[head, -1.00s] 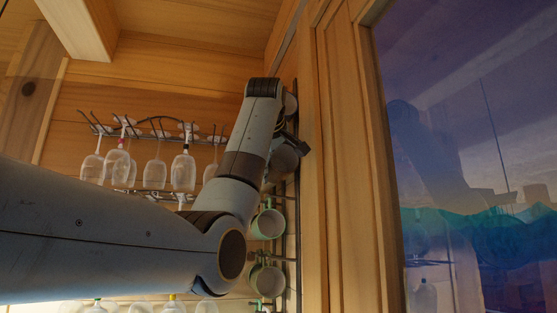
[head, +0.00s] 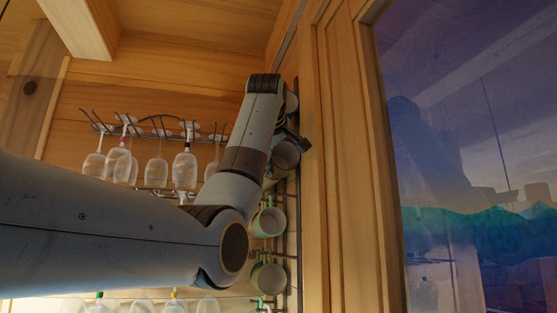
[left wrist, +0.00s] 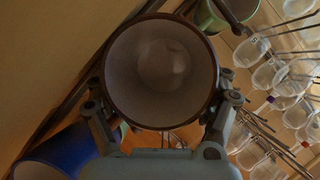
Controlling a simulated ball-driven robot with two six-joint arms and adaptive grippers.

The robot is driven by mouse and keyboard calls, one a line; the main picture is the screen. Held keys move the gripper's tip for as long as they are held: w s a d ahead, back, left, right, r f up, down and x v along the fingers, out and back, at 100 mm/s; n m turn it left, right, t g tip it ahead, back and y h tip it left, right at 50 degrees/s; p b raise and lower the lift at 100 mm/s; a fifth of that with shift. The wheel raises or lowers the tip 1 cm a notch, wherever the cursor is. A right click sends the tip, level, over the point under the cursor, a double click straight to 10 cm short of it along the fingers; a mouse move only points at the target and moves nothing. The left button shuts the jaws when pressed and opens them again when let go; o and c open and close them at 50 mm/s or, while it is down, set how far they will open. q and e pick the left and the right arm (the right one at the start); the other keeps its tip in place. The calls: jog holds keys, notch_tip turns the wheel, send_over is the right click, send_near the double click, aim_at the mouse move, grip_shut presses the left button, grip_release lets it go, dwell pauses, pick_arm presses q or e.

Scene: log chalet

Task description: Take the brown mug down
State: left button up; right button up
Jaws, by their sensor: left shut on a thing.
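The brown mug (left wrist: 160,70) fills the middle of the left wrist view, its open mouth facing the camera. Its rim is dark brown and its inside pale grey. My left gripper (left wrist: 162,98) is shut on it, with a finger on either side of the mug. In the head view the mug (head: 286,156) shows partly behind my left arm, just below the left gripper (head: 294,138), beside the dark wall rack (head: 298,215). I cannot tell whether the mug still touches the rack. My right gripper is not in view.
Two green mugs (head: 268,222) (head: 269,278) hang below on the rack. A blue mug (left wrist: 55,150) is close at lower left in the wrist view. Stemmed glasses (head: 156,172) hang on the left. A wooden frame (head: 345,160) and window (head: 470,150) stand close on the right.

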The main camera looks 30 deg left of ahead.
pick_arm(q)
jog(key=shift+r+b, duration=0.15)
jog(key=shift+b, duration=0.2)
jog(key=s+a+b, duration=0.8)
jog(key=s+a, duration=0.4)
jog(key=s, duration=0.2)
jog(key=w+d+f+b, duration=0.1)
jog(key=w+f+b, duration=0.15)
jog(key=f, duration=0.95)
jog(key=w+f+b, duration=0.2)
jog(key=w+f, duration=0.2)
jog(key=f, duration=0.9)
jog(key=s+d+f+m+t+h+b, duration=0.1)
jog(key=d+f+m+h+b, duration=0.2)
jog(key=f, duration=1.3)
jog(key=s+d+f+m+h+b, duration=0.15)
jog(key=d+f, duration=0.35)
jog(key=f, duration=1.1)
jog(key=s+d+f+m+h+b, duration=0.2)
jog(key=s+d+f+h+b, duration=0.1)
jog(key=s+d+f, duration=0.4)
jog(key=s+d+f+m+h+b, duration=0.2)
jog(key=s+d+f, duration=0.3)
jog(key=f, duration=0.5)
jog(key=s+d+r+m+g+h+b, duration=0.1)
jog(key=s+d+r+m+h, duration=0.1)
jog(key=d+r, duration=0.7)
jog(key=shift+s+d+m+h, duration=0.35)
jog(key=shift+d+h, duration=0.5)
jog(key=shift+d, duration=0.25)
